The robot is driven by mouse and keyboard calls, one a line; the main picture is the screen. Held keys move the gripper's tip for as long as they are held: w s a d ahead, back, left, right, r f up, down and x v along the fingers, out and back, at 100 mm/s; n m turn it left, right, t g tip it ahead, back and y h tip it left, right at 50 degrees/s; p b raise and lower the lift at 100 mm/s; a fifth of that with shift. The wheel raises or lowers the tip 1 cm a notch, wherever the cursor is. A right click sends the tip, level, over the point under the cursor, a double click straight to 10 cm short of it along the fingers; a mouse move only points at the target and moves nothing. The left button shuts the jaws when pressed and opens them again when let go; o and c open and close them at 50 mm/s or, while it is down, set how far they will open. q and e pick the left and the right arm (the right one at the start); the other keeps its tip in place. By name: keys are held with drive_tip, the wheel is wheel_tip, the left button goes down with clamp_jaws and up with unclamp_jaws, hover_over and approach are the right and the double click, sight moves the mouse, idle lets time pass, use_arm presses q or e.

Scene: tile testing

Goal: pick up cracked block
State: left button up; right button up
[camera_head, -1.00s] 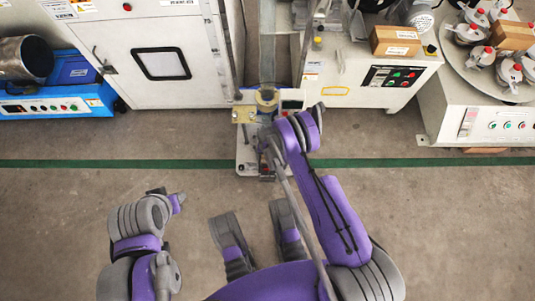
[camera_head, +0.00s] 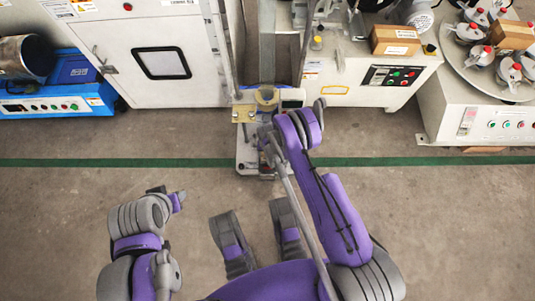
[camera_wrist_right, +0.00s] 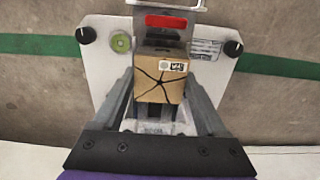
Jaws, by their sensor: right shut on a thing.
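The cracked block (camera_wrist_right: 160,82) is a tan cube with dark crack lines and a small printed label on its face. It shows in the right wrist view between the two fingers of my right gripper (camera_wrist_right: 158,92), which is shut on it. The block is over the white base plate (camera_wrist_right: 100,62) of the test machine. In the head view my right arm reaches to the machine, and its gripper and the block are hidden or too small to make out there. My left arm (camera_head: 140,225) is folded at the lower left; its gripper does not show clearly.
A white cabinet (camera_head: 150,60) stands left of the machine. A round table (camera_head: 480,65) holds several red-capped items. The floor (camera_head: 60,200) in front is open.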

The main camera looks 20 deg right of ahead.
drive_tip(key=shift+r+p, duration=1)
drive_tip(key=shift+r, duration=1.6)
